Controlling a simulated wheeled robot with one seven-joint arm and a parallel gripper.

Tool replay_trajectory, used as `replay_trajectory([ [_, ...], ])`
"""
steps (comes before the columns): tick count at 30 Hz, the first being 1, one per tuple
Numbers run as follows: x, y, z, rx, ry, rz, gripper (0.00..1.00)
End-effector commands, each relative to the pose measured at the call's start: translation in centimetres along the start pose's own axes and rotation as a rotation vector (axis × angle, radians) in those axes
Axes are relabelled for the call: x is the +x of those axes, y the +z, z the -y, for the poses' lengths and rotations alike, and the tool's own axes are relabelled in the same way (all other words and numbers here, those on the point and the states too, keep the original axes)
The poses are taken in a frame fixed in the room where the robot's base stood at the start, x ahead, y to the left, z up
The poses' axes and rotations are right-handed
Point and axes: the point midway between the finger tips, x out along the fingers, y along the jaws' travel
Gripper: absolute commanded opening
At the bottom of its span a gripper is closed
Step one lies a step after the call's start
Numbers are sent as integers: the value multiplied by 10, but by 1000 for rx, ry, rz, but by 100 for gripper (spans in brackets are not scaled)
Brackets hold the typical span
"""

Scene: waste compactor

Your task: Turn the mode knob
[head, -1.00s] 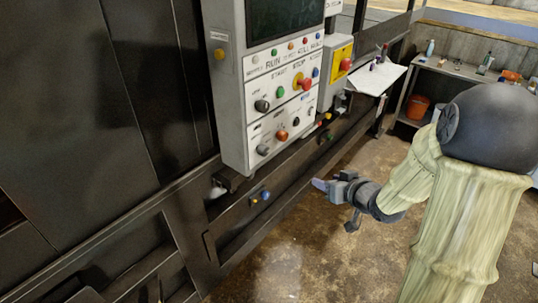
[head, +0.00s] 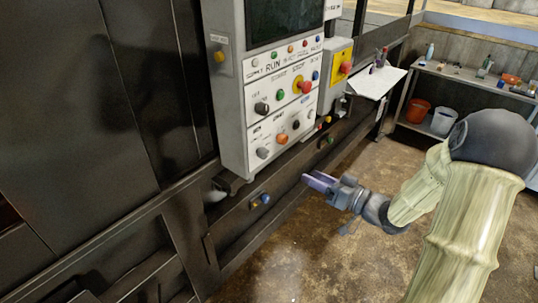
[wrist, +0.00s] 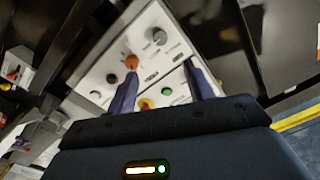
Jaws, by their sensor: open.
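The grey control panel (head: 232,100) carries several knobs; its labels are too small to tell which one is the mode knob. In the wrist view the panel appears tilted between and beyond my fingers, with the orange knob (wrist: 131,62) and a grey knob (wrist: 159,37) visible.
A red stop button (head: 305,87) on yellow and a green button (head: 281,94) sit near the knobs. A yellow box with a red button (head: 345,67) stands right of the panel. A dark rail (head: 235,215) runs below. The floor at my arm is clear.

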Motion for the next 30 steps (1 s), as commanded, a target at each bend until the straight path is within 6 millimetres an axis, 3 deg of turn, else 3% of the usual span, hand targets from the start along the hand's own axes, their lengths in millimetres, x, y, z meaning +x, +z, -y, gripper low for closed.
replay_trajectory([
  [24,140,-3,1,0,1,-1,52],
  [30,158,-1,0,0,2,0,52],
])
